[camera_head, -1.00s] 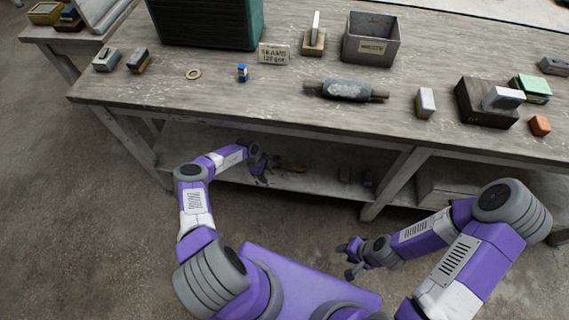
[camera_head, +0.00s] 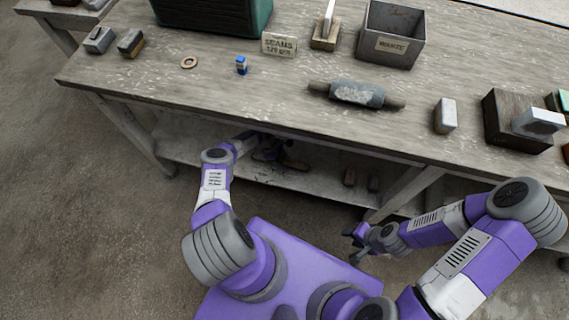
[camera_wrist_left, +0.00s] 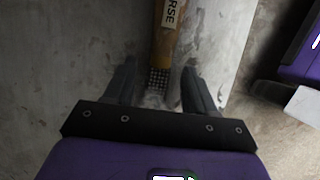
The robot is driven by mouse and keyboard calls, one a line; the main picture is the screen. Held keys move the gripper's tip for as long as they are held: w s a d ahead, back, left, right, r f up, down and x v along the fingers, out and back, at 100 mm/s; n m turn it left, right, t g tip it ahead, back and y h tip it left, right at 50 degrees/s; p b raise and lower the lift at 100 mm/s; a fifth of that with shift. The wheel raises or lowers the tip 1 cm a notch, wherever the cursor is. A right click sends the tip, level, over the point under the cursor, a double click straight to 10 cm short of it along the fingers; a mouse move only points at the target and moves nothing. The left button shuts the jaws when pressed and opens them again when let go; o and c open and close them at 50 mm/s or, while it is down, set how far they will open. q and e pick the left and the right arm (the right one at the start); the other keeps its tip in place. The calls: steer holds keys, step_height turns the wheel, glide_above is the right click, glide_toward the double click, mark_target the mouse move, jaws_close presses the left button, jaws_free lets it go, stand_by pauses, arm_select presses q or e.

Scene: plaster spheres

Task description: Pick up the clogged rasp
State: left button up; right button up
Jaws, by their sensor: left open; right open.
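The rasp lies on the lower shelf under the bench. In the left wrist view the rasp (camera_wrist_left: 163,48) shows its wooden handle, a pale label reading "RSE", and a dark toothed part between my fingers. Its handle also shows dimly in the head view (camera_head: 295,165). My left gripper (camera_wrist_left: 158,92) is open, its fingers to either side of the toothed part; I cannot tell whether they touch it. In the head view my left gripper (camera_head: 270,152) is in shadow under the bench top. My right gripper (camera_head: 356,240) is open and empty in front of the bench.
The bench top (camera_head: 220,98) overhangs the lower shelf (camera_head: 320,184). Two small dark blocks (camera_head: 349,177) stand on the shelf to the right. A bench leg (camera_head: 405,194) stands further right. A rolling-pin-like tool (camera_head: 357,93) and a waste bin (camera_head: 391,37) are on top.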

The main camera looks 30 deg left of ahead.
arm_select(q)
steer(key=shift+d+f, duration=0.1)
steer(key=shift+f, duration=0.25)
steer(key=shift+c, duration=0.4)
jaws_close()
steer(key=shift+w+r, duration=0.1)
steer(key=shift+r, duration=0.15)
